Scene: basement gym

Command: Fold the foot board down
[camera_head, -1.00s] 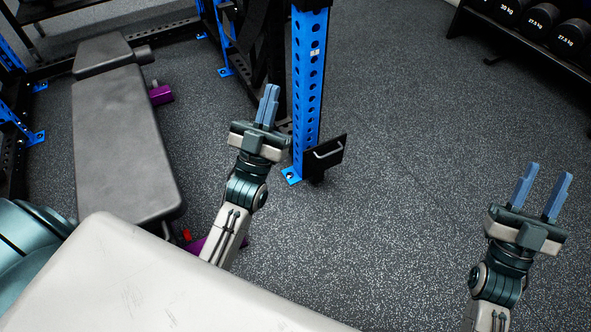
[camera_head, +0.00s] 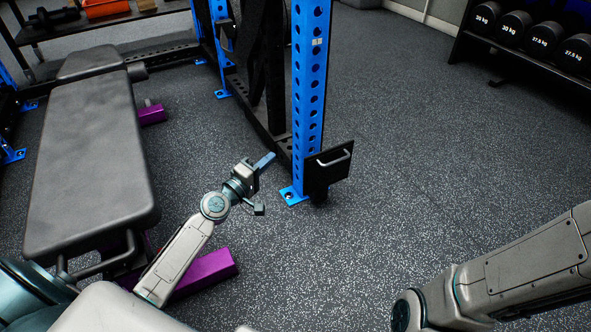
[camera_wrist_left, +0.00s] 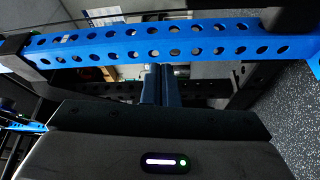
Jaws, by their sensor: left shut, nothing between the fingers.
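The foot board (camera_head: 330,170) is a small black plate with a silver bar handle, standing upright at the foot of the blue rack post (camera_head: 309,90). My left gripper (camera_head: 266,160) is shut and empty, just left of the post, with the post between it and the board. In the left wrist view its closed fingers (camera_wrist_left: 161,75) point toward the blue post (camera_wrist_left: 200,42), which lies across the picture. I cannot make out the board there. My right arm shows at the lower right in the head view, but its gripper is out of the picture.
A grey padded bench (camera_head: 93,150) with purple feet (camera_head: 205,271) stands on the left, close to my left arm. A dumbbell rack (camera_head: 530,45) is at the back right. The speckled floor (camera_head: 430,150) right of the post is clear.

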